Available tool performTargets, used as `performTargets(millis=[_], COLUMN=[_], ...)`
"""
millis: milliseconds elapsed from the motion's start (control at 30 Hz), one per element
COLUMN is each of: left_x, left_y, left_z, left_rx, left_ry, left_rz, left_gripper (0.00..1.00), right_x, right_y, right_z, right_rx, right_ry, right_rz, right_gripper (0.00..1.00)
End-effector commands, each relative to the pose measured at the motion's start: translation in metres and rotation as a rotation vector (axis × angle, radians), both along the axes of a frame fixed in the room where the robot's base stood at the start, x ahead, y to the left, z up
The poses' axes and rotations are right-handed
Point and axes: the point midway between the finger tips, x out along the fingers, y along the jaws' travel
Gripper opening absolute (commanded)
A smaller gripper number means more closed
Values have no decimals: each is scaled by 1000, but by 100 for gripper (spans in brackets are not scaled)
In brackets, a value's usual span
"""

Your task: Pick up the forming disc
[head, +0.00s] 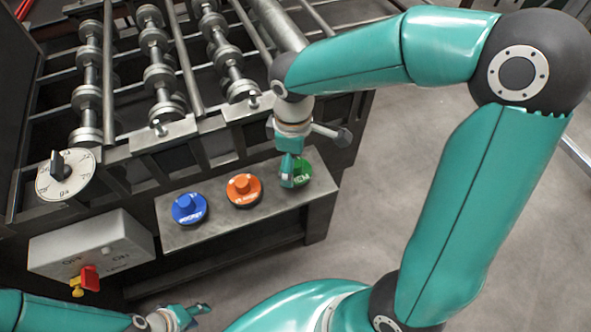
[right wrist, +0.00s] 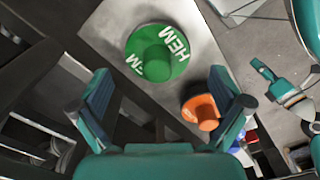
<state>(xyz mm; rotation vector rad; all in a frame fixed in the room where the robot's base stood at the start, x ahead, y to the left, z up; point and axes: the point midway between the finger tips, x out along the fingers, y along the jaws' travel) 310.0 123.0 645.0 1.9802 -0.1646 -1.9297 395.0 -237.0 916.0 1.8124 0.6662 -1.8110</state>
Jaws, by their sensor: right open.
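Three knobbed discs sit in a row on a grey metal shelf (head: 222,224): a blue disc (head: 189,208), an orange disc (head: 243,190) and a green disc (head: 303,178). The green disc (right wrist: 158,53) reads "HEM" in the right wrist view, with the orange disc (right wrist: 200,112) beside it. I cannot tell which one the task calls the forming disc. My right gripper (right wrist: 165,105) is open and empty, pointing down at the green disc and partly hiding it in the head view. My left gripper (head: 203,313) is low at the bottom edge, apart from the discs, apparently open and empty.
Behind the shelf stands a dark machine with rows of steel rollers (head: 160,77) and a white dial (head: 65,174). A grey switch box (head: 92,245) with a red and yellow handle (head: 85,280) is left of the shelf. Concrete floor is clear at right.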

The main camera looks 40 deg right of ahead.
Motion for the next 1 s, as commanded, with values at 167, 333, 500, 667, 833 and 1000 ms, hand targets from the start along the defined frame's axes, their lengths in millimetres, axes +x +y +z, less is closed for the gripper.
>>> performTargets(millis=[167, 333, 500, 667, 833, 1000], left_x=[0, 0, 0, 0, 0, 0], left_y=[0, 0, 0, 0, 0, 0], left_z=[1, 1, 1, 1, 1, 1], left_rx=[0, 0, 0, 0, 0, 0], left_ry=[0, 0, 0, 0, 0, 0], left_rz=[0, 0, 0, 0, 0, 0], left_gripper=[40, 40, 40, 40, 40, 40], right_x=[-1, -1, -1, -1, 0, 0], right_y=[-4, -4, -4, -4, -4, -4], right_z=[-27, -38, -38, -38, -37, -37], right_rx=[-1, 0, 0, 0, 1, 1], right_ry=[6, 3, 1, 1, 1, 1], right_rz=[1, -1, -1, -1, -1, -1], right_gripper=[100, 100, 100, 77, 48, 21])
